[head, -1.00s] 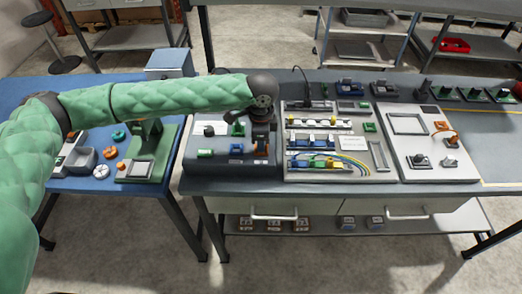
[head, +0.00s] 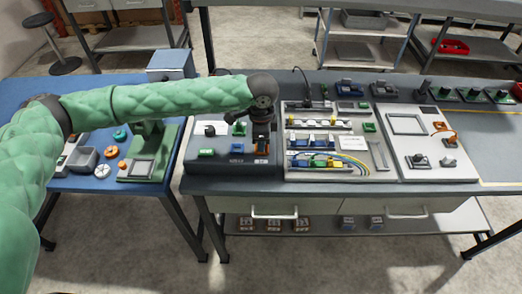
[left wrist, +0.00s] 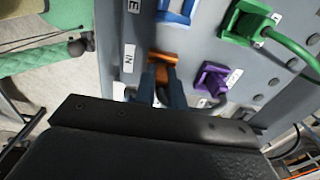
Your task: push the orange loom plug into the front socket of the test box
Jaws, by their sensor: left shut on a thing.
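The dark grey test box (head: 215,164) stands at the left end of the long bench; its panel (left wrist: 200,120) fills much of the left wrist view. My left gripper (left wrist: 162,84) is shut on the orange loom plug (left wrist: 163,57), beside the IN label. The plug lies at the panel, but the fingers hide its lower end, so I cannot tell how deep it sits in the front socket. In the head view my left gripper (head: 262,140) is over the box's right part. My right gripper is not in view.
Blue (left wrist: 177,10), green (left wrist: 250,22) and purple (left wrist: 210,78) plugs sit close around the orange one. A board with coloured wires (head: 326,174) adjoins the box on the right. A blue table (head: 75,187) with small parts stands at the left.

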